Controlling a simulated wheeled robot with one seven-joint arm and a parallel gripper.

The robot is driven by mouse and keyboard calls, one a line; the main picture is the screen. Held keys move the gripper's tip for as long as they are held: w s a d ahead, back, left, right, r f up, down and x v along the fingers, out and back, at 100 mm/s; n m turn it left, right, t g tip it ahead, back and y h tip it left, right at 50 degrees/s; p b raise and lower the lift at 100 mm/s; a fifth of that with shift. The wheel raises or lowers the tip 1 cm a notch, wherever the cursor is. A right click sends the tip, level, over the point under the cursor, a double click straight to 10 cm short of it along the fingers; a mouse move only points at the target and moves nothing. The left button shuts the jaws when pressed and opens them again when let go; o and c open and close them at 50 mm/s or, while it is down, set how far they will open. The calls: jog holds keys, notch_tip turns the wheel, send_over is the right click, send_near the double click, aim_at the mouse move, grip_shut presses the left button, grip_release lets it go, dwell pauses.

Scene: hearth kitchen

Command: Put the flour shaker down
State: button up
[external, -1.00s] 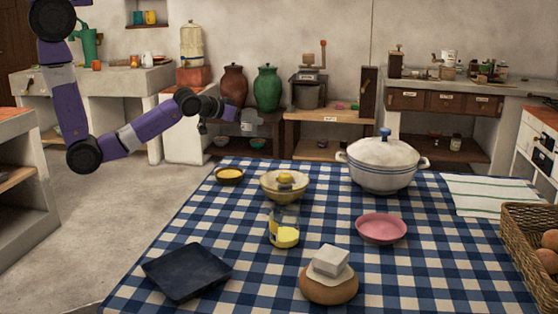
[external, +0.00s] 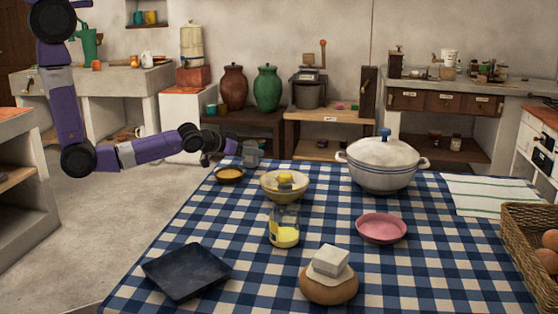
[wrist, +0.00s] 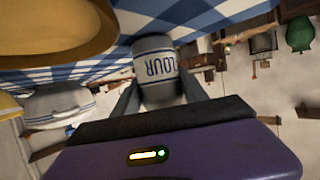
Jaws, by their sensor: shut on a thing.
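The flour shaker (external: 250,154) is a small grey container at the far left corner of the checked table (external: 190,222). In the wrist view the flour shaker (wrist: 155,60) shows its blue "FLOUR" lettering and a blue band. My gripper (external: 236,149) is shut on it from the left side. In the wrist view my gripper's (wrist: 158,92) two fingers lie on either side of the shaker. The shaker's base is at or just above the cloth; I cannot tell whether it touches.
A white lidded pot (external: 382,168) stands farther right. A glass jar (external: 284,232), a pink dish (external: 381,229) and a dark tray (external: 187,272) are nearer. Bare cloth lies between them.

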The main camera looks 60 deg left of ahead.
jog(key=shift+f, duration=0.15)
jog(key=o, duration=1.5)
jog(key=shift+c, duration=0.2)
jog(key=shift+s+r, duration=0.15)
jog(key=shift+r, duration=0.1)
jog(key=v, duration=1.1)
jog(key=shift+s+r, duration=0.15)
jog(key=shift+s, duration=0.15)
